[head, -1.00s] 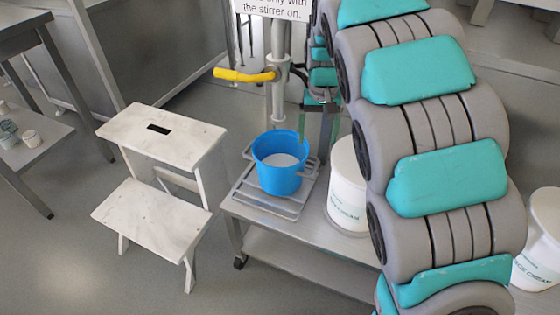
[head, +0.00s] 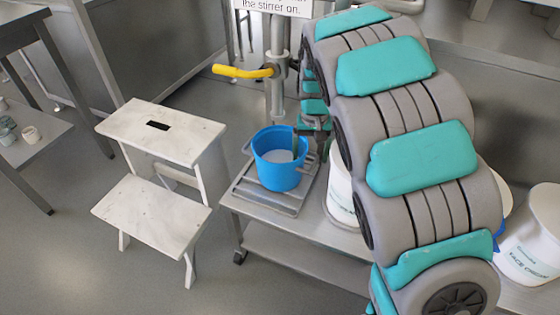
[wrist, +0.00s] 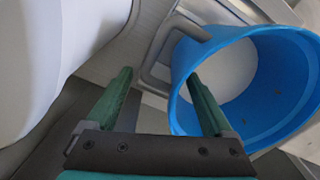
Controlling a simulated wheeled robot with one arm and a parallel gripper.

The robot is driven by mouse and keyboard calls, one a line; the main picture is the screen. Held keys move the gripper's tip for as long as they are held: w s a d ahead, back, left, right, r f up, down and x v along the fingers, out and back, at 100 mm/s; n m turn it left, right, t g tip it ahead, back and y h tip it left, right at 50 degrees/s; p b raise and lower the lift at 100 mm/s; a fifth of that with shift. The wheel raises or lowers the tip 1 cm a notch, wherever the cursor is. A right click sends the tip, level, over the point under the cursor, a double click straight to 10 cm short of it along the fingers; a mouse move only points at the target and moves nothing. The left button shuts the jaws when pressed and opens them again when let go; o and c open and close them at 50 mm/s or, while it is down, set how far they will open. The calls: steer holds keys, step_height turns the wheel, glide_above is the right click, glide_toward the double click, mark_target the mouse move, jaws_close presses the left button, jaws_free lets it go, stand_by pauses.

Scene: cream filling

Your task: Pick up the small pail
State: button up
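The small pail is blue, with pale contents (head: 279,156). The pail (head: 277,178) stands upright on a grey grate on the metal cart, below the yellow-handled tap. My gripper (head: 310,150) is at the pail's right rim in the head view, partly hidden by my arm. In the wrist view my gripper (wrist: 159,74) is open, with two green fingers apart. The right finger reaches over the opening of the pail (wrist: 180,103), seemingly inside it. The left finger is outside, with the near wall between them. I cannot tell whether either finger touches the wall.
A white tub (head: 341,194) stands close right of the pail; a white surface (wrist: 50,60) fills the wrist view's left. The yellow tap handle (head: 242,72) is above the pail. A white step stool (head: 150,215) stands left of the cart (head: 300,225). More tubs are at right.

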jaws_close()
stand_by(0.5)
stand_by(0.3)
